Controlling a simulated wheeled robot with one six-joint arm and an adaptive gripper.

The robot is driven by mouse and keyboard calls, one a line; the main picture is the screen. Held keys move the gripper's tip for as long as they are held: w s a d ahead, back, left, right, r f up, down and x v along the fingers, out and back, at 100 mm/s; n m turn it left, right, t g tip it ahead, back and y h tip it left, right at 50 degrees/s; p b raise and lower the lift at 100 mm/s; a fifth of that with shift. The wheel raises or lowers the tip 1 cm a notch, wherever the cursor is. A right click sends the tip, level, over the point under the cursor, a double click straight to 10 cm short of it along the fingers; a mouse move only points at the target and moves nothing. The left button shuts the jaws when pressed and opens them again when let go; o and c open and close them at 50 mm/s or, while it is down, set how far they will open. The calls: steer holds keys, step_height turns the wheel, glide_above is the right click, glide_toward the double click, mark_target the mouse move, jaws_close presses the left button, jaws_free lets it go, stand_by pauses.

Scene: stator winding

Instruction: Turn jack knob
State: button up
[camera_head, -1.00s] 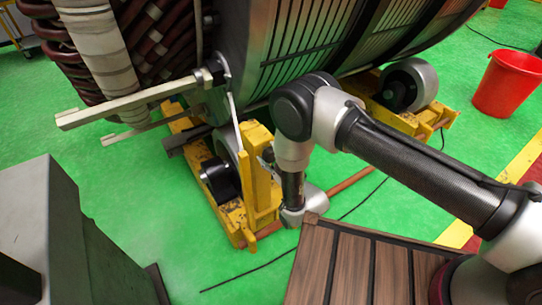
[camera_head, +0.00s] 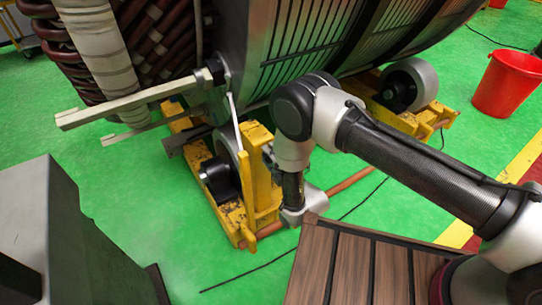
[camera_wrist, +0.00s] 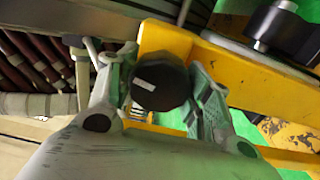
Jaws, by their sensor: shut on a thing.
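The jack knob (camera_wrist: 159,87) is a dark, many-sided knob with a small white mark on its face, in the middle of the wrist view. My gripper (camera_wrist: 160,90) has one finger on each side of the knob and is shut on it. Behind the knob is the yellow jack frame (camera_wrist: 255,80). In the head view the yellow frame (camera_head: 260,180) stands beneath the stator (camera_head: 240,60). My arm hides the knob and the fingers there.
A yellow roller stand with a grey wheel (camera_head: 408,85) stands behind my arm. A red bucket (camera_head: 508,85) is at the right. A grey block (camera_head: 30,215) fills the lower left. Pale bars (camera_head: 130,104) stick out left from the stator. Green floor (camera_head: 130,190) lies open between.

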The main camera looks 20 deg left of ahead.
steer(key=shift+d+f+n, duration=0.1)
steer(key=shift+n, duration=1.1)
steer(key=o, duration=1)
steer(key=shift+o, duration=0.2)
steer(key=v, duration=0.7)
steer(key=shift+s, duration=0.2)
steer(key=shift+d, duration=0.15)
